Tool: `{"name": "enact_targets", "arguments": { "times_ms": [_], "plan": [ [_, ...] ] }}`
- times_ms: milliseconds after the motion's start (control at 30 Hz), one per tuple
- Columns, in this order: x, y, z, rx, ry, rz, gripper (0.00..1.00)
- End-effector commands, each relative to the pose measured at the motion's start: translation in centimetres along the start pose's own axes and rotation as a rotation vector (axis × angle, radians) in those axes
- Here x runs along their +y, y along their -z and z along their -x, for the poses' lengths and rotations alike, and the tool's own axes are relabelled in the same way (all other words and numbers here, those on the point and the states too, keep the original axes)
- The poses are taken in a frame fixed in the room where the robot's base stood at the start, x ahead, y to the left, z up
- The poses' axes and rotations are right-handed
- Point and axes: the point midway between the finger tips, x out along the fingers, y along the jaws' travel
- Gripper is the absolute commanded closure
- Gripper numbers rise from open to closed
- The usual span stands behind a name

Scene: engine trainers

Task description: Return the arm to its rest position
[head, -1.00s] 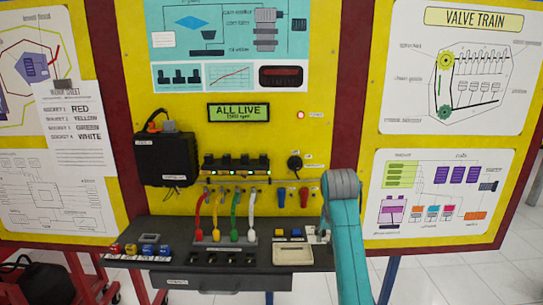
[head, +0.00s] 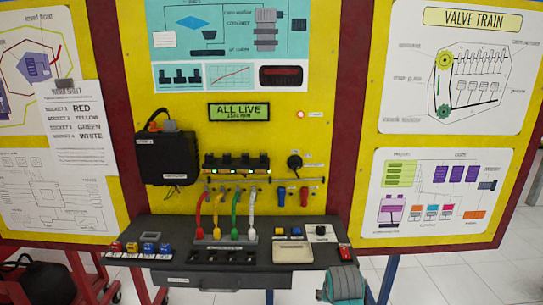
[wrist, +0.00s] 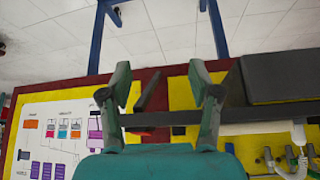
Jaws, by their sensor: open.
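My arm (head: 345,283), teal with a grey joint, shows only at the bottom of the head view, below the right end of the desk (head: 240,282). My gripper (wrist: 160,75) is in the wrist view, with its two grey-green fingers spread apart and nothing held between them. In the head view the gripper itself is hidden or out of frame.
The yellow panel display (head: 239,111) reads ALL LIVE. Red, yellow, green and white leads (head: 235,210) run to the row of sockets. A red item (head: 346,253) sits at the desk's right corner. A blue leg (head: 388,278) stands at right, with open floor (head: 450,280) beyond.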

Motion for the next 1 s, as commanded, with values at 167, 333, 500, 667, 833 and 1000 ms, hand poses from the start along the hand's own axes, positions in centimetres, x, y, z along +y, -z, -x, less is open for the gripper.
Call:
{"name": "enact_targets", "arguments": {
  "times_ms": [167, 333, 500, 667, 833, 1000],
  "plan": [
    [1.1, -6.7, -2.8, 0.059, 0.018, 0.024, 0.37],
    [2.1, -12.7, -4.1, 0.122, 0.038, 0.042, 0.37],
    [3.2, -18.5, -4.2, 0.184, 0.057, 0.06, 0.37],
    [4.2, -23.8, -3.2, 0.242, 0.073, 0.073, 0.37],
    [5.2, -29.0, -1.1, 0.305, 0.089, 0.087, 0.37],
    [6.3, -33.7, 1.9, 0.368, 0.104, 0.097, 0.37]
  ]
}}
